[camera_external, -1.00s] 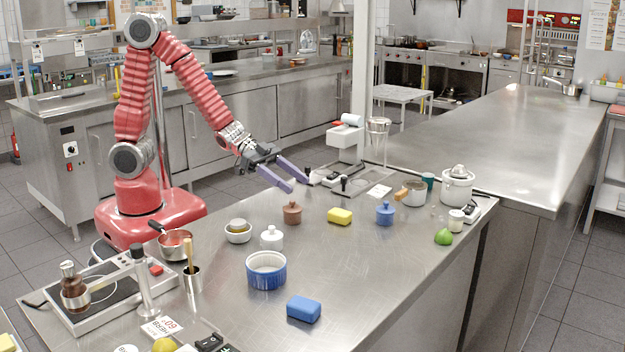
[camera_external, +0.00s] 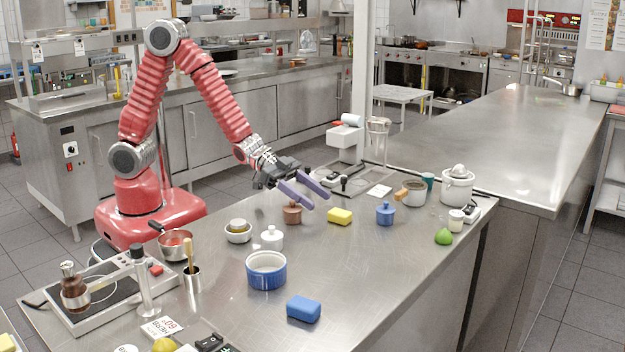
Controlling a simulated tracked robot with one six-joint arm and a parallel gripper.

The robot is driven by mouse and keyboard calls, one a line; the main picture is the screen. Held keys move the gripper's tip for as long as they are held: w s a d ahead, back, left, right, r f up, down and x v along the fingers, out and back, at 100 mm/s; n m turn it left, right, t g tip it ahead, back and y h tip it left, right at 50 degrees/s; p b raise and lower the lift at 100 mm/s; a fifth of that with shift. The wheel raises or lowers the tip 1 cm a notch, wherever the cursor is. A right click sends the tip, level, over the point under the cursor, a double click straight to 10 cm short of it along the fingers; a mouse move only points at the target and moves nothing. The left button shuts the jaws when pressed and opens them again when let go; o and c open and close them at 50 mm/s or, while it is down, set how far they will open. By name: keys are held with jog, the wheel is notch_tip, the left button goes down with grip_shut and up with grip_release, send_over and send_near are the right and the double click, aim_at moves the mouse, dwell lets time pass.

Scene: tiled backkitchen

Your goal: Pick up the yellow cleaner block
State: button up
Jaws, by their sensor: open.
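The yellow cleaner block (camera_external: 340,216) lies on the steel counter (camera_external: 350,262), between a small brown lidded pot (camera_external: 292,214) and a small blue lidded pot (camera_external: 385,213). My gripper (camera_external: 321,200) is open and empty, with its two purple fingers apart. It hangs above the counter, to the left of the yellow block and a little higher in the picture. I see no contact between my gripper and the yellow block.
A green lime (camera_external: 443,237) and a white pot (camera_external: 457,187) are at the right. The counter around the yellow block's near side is bare.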

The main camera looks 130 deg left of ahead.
aim_at(333, 209)
jog(key=shift+w+f, duration=0.15)
jog(key=shift+w, duration=0.2)
jog(key=shift+a+x, duration=0.15)
jog(key=shift+x, duration=1.15)
jog(key=shift+a+x, duration=0.15)
jog(key=shift+x, duration=1.15)
jog(key=shift+c, duration=0.3)
jog(key=c, duration=1.1)
notch_tip(333, 209, up, 10)
